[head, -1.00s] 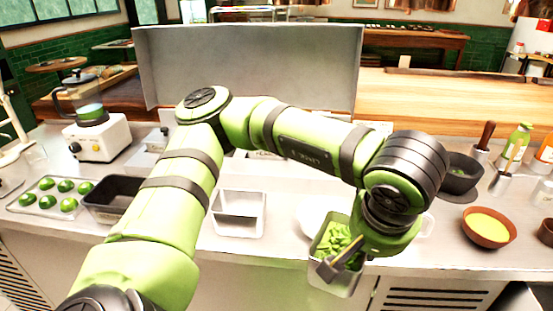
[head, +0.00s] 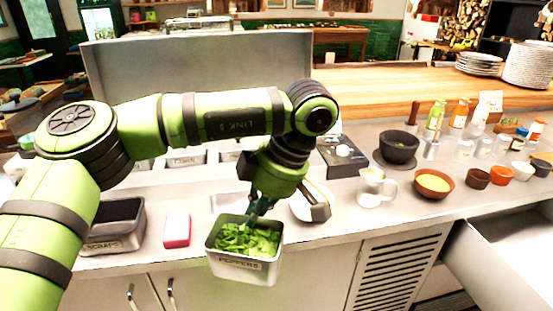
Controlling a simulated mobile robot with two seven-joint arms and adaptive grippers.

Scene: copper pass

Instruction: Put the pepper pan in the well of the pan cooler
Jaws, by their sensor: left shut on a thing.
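The pepper pan (head: 247,271) is a steel pan labelled PEPPERS, full of green pepper pieces. It is roughly level at the counter's front edge, in front of the cabinet doors. My left gripper (head: 257,212) reaches down from above and is shut on the pan's far rim; its fingertips are partly hidden. The pan cooler stands behind my left arm, with its large steel lid (head: 190,68) raised at the back. A row of labelled pan fronts (head: 187,157) shows below my arm. My arm hides much of the cooler, and I cannot make out the open well. My right gripper is not in view.
A dark SCRAPS pan (head: 113,238) and a pink-and-white block (head: 177,230) are left of the pepper pan. To the right stand a glass jug (head: 372,188), a stone mortar (head: 398,148) and a brown bowl (head: 434,184). An open drawer (head: 500,250) juts out at lower right.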

